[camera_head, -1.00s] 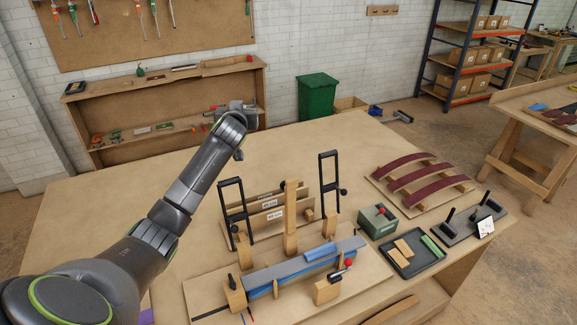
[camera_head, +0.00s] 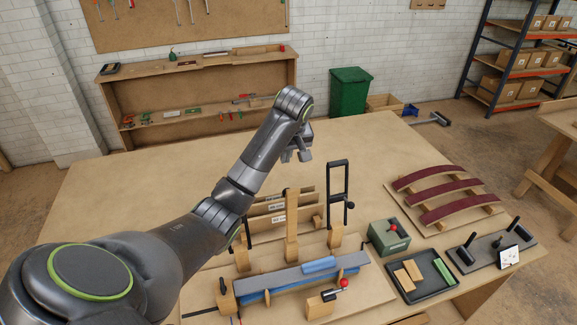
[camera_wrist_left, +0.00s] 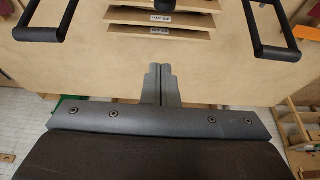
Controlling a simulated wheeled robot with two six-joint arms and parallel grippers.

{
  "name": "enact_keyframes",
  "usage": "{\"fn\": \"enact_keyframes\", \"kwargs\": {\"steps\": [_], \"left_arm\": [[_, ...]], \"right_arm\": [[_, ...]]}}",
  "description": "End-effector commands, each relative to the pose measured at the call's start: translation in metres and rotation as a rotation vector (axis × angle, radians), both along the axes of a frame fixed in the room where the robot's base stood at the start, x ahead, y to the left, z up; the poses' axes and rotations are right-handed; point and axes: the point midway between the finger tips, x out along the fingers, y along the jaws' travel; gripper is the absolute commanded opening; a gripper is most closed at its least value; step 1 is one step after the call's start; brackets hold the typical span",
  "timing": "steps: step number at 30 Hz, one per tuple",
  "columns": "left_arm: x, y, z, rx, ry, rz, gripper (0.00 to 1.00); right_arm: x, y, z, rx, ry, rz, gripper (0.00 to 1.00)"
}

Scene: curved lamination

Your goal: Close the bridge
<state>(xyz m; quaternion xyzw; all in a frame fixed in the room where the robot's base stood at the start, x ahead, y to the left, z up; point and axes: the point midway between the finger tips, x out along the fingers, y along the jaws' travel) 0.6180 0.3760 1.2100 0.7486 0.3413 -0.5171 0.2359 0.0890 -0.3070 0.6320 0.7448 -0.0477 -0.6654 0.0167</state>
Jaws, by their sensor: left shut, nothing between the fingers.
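The bending jig's wooden base (camera_head: 375,290) stands on the table with a long grey-blue strip (camera_head: 275,277) across it. Behind the strip rise a wooden post (camera_head: 292,228) and a black upright frame (camera_head: 338,170) with a side knob. My arm hides the matching left frame in the head view; both frames, left (camera_wrist_left: 45,38) and right (camera_wrist_left: 275,50), show in the left wrist view. I cannot tell which part is the bridge. My left gripper (camera_head: 303,156) is shut and empty, above and behind the jig; its fingers (camera_wrist_left: 160,85) also show in the wrist view.
Labelled boards (camera_head: 275,207) stand between the frames. To the right are a green box (camera_head: 388,238), a black tray (camera_head: 440,288), curved red strips (camera_head: 437,190) and a dark plate with handles (camera_head: 490,250). The table's back left (camera_head: 150,190) is clear.

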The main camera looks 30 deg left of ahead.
Motion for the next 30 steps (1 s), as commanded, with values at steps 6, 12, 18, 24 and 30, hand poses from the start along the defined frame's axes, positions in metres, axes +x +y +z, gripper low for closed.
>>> {"fn": "enact_keyframes", "kwargs": {"steps": [6,12,18,24,30], "left_arm": [[0.004,0.005,-0.023,0.001,-0.001,0.0,0.0],[0.012,0.015,-0.05,0.0,0.006,0.0,0.0],[0.021,0.026,-0.086,0.0,0.006,0.002,0.0],[0.005,0.006,-0.086,-0.001,0.0,-0.002,0.0],[-0.003,-0.003,-0.088,0.0,0.0,-0.001,0.0]], "right_arm": [[-0.011,0.0,-0.03,0.0,0.016,-0.004,0.36],[-0.009,0.001,-0.036,0.001,0.013,-0.002,0.36],[-0.003,0.001,-0.019,0.001,0.005,-0.001,0.36],[-0.003,0.002,0.0,0.002,0.005,-0.001,0.36],[-0.003,0.002,0.006,0.002,0.005,-0.002,0.36]]}}
